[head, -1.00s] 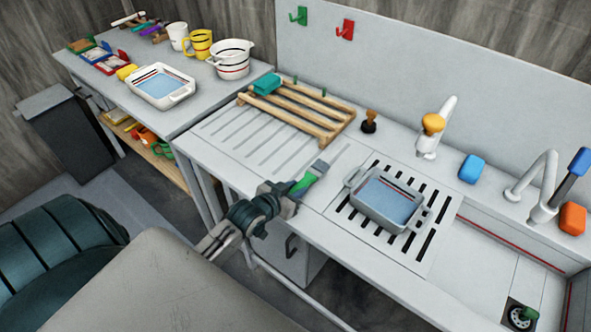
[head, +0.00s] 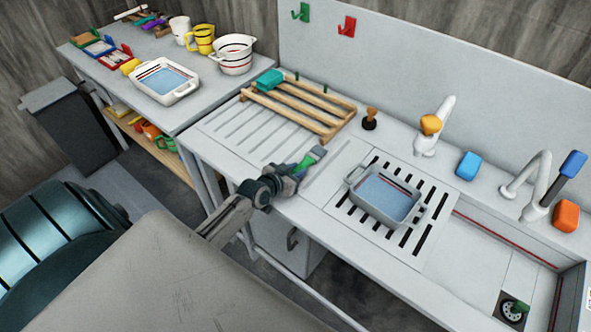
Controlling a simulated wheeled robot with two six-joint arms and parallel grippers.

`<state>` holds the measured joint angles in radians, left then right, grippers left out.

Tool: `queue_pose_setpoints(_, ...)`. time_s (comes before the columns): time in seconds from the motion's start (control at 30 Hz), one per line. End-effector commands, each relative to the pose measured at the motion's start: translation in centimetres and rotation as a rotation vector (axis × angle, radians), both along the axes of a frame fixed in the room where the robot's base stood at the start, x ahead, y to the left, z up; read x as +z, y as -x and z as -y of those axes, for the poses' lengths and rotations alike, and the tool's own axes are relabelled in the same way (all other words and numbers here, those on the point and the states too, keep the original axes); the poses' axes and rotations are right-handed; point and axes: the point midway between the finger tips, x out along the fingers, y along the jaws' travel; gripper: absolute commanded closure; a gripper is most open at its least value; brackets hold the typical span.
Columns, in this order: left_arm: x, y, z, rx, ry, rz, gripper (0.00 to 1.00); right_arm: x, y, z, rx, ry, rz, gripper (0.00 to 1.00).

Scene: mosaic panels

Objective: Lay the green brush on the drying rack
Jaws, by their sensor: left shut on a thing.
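The green brush (head: 307,163) has a green handle and a grey head. My left gripper (head: 293,174) is shut on its handle and holds it over the ribbed drainboard near the counter's front edge. The brush head points up and to the right. My gripper hides part of the handle. The wooden drying rack (head: 297,110) lies on the back of the drainboard, beyond the gripper, with a teal block (head: 269,79) on its left end. My right gripper is not in view.
A grey-white basin of blue water (head: 385,200) sits on the slotted grate right of the gripper. A small dark brush (head: 369,118), an orange-topped tap (head: 430,125) and a blue sponge (head: 469,165) stand behind. The rack's slats right of the teal block look clear.

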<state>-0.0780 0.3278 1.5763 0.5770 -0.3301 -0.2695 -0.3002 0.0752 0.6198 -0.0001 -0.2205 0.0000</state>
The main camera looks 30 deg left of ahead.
Motion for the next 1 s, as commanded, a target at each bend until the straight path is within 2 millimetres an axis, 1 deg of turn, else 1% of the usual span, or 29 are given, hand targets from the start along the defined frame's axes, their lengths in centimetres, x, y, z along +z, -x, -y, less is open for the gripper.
queue_pose_setpoints(0.17,-0.4,0.0,0.0,0.0,-0.001,0.0,0.98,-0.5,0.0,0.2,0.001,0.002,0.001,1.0)
queue_pose_setpoints(0.2,-0.4,0.0,0.0,0.0,-0.001,0.0,0.73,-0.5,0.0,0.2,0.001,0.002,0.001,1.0)
queue_pose_setpoints(0.27,-0.3,0.0,0.0,0.0,-0.001,0.0,0.61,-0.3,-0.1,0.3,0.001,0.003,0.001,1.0)
queue_pose_setpoints(0.3,-0.3,0.0,0.0,0.0,-0.001,-0.001,0.54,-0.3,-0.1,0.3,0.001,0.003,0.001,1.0)
queue_pose_setpoints(0.67,-0.3,0.2,0.0,0.0,0.0,-0.001,0.53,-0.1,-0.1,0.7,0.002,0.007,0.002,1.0)
queue_pose_setpoints(0.77,-0.1,1.2,-0.1,-0.002,-0.003,-0.002,0.53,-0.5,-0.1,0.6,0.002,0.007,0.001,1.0)
queue_pose_setpoints(0.83,0.3,2.3,-0.2,-0.004,-0.005,-0.002,0.53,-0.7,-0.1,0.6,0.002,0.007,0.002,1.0)
queue_pose_setpoints(1.0,1.2,5.0,-0.1,-0.005,-0.004,-0.001,0.53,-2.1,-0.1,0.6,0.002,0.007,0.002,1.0)
